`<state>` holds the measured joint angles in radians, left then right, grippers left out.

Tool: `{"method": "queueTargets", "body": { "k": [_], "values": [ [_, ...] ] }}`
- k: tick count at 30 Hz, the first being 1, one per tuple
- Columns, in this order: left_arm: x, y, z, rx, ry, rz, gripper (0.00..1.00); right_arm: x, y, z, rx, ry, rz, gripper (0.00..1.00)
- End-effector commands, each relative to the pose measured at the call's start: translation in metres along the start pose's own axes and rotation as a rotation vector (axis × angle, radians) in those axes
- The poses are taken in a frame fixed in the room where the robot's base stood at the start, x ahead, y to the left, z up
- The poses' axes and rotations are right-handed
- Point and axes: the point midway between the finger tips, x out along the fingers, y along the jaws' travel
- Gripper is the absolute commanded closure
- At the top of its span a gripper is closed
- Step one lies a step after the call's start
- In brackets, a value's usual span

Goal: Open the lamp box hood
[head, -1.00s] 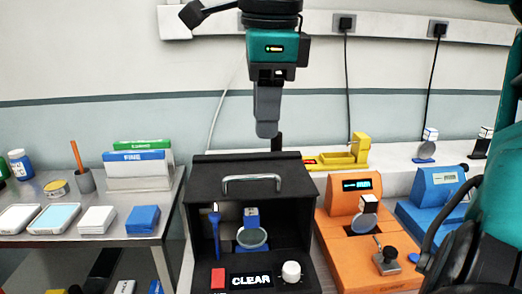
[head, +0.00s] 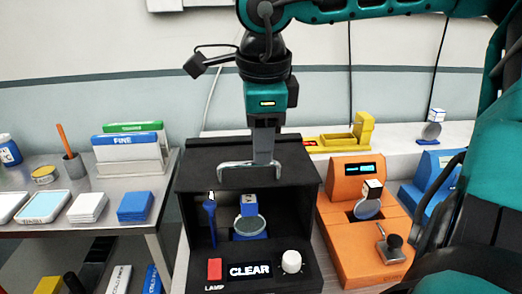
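The black lamp box (head: 188,235) stands in the middle, with a dark hood (head: 210,165) over its top and a silver bar handle (head: 232,165) on the hood. Its front is open, showing a dish-like disc (head: 250,225) and a blue-and-white block (head: 249,206) inside. My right gripper (head: 263,160) points down from above at the middle of the handle, its tip overlapping the handle bar. The fingers line up in this view, so I cannot tell whether they grip the bar. My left gripper is not in view.
The box front carries a red lamp switch (head: 215,269), a CLEAR display (head: 249,271) and a white knob (head: 291,261). An orange device (head: 350,235) stands close on the right. A side table (head: 100,228) with boxes and trays is on the left.

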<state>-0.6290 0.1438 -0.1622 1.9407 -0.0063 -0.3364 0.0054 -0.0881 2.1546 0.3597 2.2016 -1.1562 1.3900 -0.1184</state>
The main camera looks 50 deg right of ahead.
Motion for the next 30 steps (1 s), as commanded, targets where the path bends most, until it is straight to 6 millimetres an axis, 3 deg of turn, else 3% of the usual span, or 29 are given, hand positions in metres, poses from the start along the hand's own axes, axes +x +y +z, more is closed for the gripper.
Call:
{"method": "queueTargets", "body": {
  "k": [6,17,27,30],
  "values": [
    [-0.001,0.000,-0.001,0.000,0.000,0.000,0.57,0.024,0.000,0.000,-0.001,0.001,0.001,0.62],
    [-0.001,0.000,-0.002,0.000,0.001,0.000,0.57,0.029,0.000,0.000,0.000,-0.001,0.000,0.62],
    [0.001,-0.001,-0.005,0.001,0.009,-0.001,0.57,0.028,0.000,0.000,0.000,0.000,-0.001,0.94],
    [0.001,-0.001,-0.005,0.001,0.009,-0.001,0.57,0.028,0.000,0.000,0.000,-0.001,-0.001,1.00]
  ]
}}
